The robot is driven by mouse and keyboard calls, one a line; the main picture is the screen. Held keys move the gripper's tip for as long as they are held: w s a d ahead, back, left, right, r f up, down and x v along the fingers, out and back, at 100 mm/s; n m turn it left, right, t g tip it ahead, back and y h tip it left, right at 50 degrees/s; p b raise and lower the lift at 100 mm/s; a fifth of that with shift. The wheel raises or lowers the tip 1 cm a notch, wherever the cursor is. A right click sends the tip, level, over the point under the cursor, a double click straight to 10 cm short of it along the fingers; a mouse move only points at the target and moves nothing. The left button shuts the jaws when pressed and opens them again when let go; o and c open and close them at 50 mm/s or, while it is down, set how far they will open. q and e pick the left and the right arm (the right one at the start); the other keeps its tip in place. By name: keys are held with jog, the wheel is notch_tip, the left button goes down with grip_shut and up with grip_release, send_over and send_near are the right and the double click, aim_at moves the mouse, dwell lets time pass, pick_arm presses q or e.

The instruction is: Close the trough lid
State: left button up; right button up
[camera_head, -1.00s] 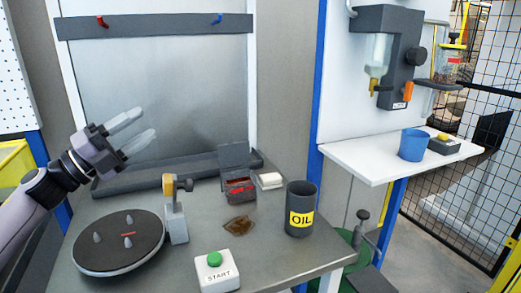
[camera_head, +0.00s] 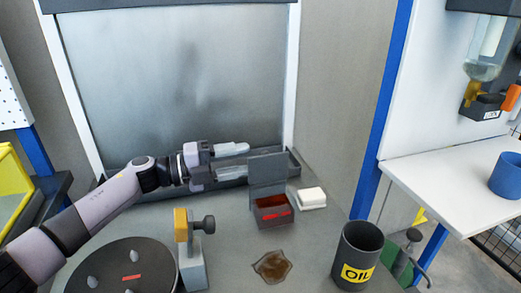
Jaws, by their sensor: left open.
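The trough (camera_head: 273,214) is a small dark grey box with red on its front and a reddish inside, on the bench right of centre. Its lid (camera_head: 267,167) stands upright at the back edge, so the trough is open. My left gripper (camera_head: 243,160) is open and empty, with its two light fingers pointing right. The fingertips are just left of the lid, close to its edge; I cannot tell whether they touch it. My right gripper is not in view.
A white block (camera_head: 312,198) lies right of the trough. A grey post with a yellow top (camera_head: 182,224) and a round turntable (camera_head: 120,272) stand at front left. A brown oil puddle (camera_head: 272,266) and an OIL can (camera_head: 358,251) are in front.

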aim_at(265, 156)
pick_arm(q)
jog(key=shift+w+d, duration=0.2)
jog(key=shift+d, duration=0.85)
jog(key=shift+w+d, duration=0.15)
jog(key=shift+d, duration=0.95)
jog(key=shift+w+d, duration=0.2)
jog(key=shift+d, duration=0.85)
grip_shut()
